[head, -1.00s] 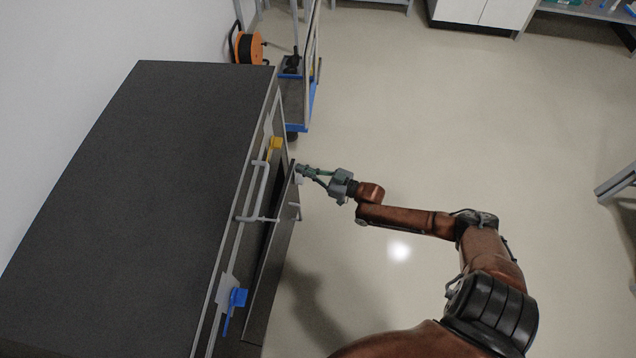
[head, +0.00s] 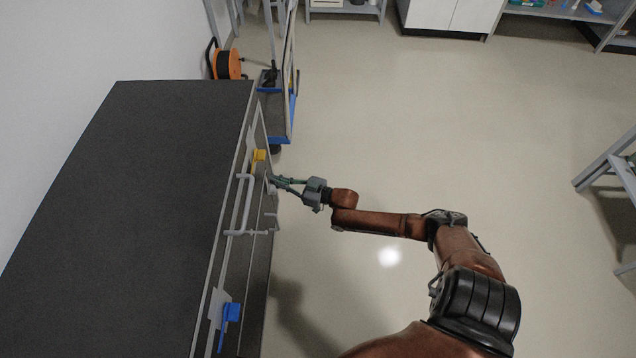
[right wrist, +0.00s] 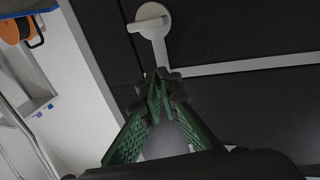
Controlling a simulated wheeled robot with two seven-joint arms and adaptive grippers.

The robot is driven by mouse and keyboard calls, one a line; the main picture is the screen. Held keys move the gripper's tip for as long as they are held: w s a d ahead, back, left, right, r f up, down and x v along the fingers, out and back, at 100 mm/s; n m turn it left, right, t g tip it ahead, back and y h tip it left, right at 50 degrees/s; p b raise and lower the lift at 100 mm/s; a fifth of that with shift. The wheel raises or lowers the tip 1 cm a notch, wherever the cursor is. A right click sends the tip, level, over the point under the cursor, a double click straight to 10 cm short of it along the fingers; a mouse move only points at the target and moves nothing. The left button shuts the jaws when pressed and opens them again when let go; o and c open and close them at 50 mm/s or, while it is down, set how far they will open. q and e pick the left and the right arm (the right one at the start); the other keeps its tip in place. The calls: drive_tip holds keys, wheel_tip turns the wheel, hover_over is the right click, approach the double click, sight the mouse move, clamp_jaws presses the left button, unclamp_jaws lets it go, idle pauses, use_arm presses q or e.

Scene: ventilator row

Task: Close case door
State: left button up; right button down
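The case is the large cabinet with a dark grey top (head: 140,200) on the left of the head view. Its door (head: 258,285) on the front side now lies nearly flush with the case front; whether a thin gap remains I cannot tell. My right gripper (head: 273,184) touches or nearly touches the door near its far end. In the right wrist view its green fingertips (right wrist: 160,80) are together, in front of the dark panel, just below a light round knob with a lever (right wrist: 148,20). Nothing shows between them. My left gripper is out of view.
A grey bar handle (head: 243,205), a yellow latch (head: 259,156) and a blue latch (head: 231,312) are on the case front. A blue-edged trolley (head: 282,110) and an orange cable reel (head: 228,64) stand beyond it.

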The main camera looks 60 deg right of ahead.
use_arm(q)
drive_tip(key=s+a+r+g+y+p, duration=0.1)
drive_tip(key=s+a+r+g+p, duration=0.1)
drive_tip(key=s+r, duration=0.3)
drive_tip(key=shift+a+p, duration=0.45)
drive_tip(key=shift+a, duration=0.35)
use_arm(e)
drive_tip(key=s+d, duration=0.7)
drive_tip(key=s, duration=0.3)
drive_tip(key=shift+s, duration=0.3)
drive_tip(key=shift+f, duration=0.1)
